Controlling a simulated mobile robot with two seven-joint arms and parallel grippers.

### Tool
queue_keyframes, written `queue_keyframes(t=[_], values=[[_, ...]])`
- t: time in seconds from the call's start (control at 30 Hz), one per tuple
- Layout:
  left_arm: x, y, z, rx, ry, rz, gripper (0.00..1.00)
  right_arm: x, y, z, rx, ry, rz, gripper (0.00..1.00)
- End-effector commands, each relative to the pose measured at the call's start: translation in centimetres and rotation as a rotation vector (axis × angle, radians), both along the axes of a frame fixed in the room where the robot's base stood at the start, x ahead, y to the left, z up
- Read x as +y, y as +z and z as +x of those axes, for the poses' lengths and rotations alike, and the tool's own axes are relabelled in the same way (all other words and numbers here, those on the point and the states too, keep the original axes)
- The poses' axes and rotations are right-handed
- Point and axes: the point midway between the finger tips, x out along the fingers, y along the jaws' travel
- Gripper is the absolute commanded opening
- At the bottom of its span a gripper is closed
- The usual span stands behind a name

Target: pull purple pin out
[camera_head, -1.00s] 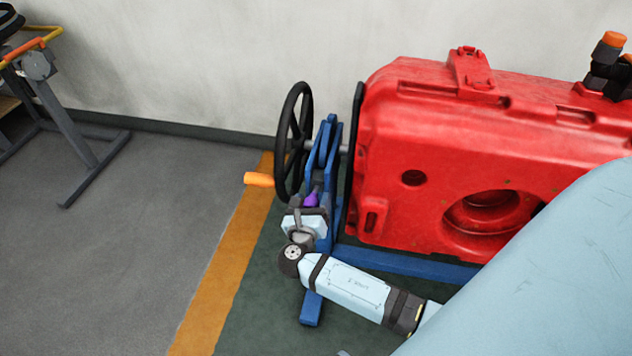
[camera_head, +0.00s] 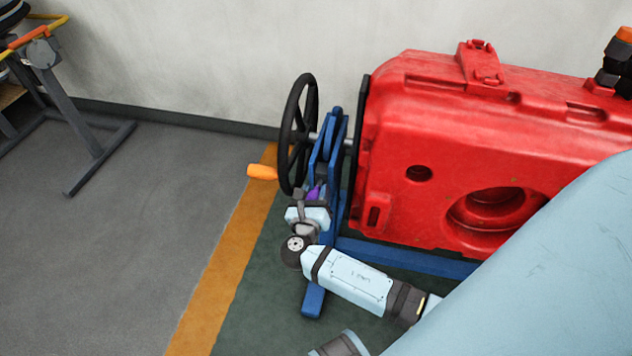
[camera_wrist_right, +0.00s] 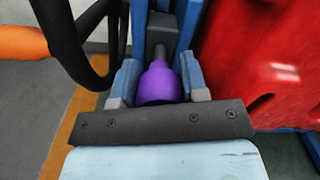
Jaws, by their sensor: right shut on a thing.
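The purple pin (camera_wrist_right: 160,84) shows in the right wrist view between the two fingers of my right gripper (camera_wrist_right: 158,92). A grey shaft runs from its far end toward the blue stand (camera_wrist_right: 191,20). In the head view only a small part of the purple pin (camera_head: 313,193) shows, just beyond my right gripper (camera_head: 310,197), beside the blue stand (camera_head: 330,150). My right gripper is shut on the pin. Whether the shaft still sits in the stand is hard to tell. My left gripper is not in view.
A black handwheel (camera_head: 298,135) with an orange handle (camera_head: 262,172) stands left of the blue stand. A large red tank (camera_head: 450,130) is to the right. A grey-legged frame (camera_head: 85,140) stands at the far left. The grey floor (camera_head: 150,220) between is clear.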

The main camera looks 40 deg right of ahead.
Motion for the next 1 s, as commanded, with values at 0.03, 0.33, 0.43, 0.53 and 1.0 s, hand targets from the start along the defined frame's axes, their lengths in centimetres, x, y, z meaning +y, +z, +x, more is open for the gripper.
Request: queue_keyframes(t=[0.03,0.33,0.43,0.53,1.0], values=[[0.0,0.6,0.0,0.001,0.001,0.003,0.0,0.3,0.3,-0.3,0.004,0.0,0.0,0.0],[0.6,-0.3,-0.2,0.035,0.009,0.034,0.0,1.4,-0.1,-1.2,0.002,0.001,0.001,0.0],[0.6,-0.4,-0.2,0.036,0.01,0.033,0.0,1.5,-0.1,-1.2,0.002,0.001,0.002,0.0],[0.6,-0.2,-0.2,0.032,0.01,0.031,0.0,1.5,-0.1,-1.3,0.002,0.002,0.002,0.47],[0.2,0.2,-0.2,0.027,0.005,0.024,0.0,1.3,0.0,-1.1,0.0,0.001,0.0,0.66]])
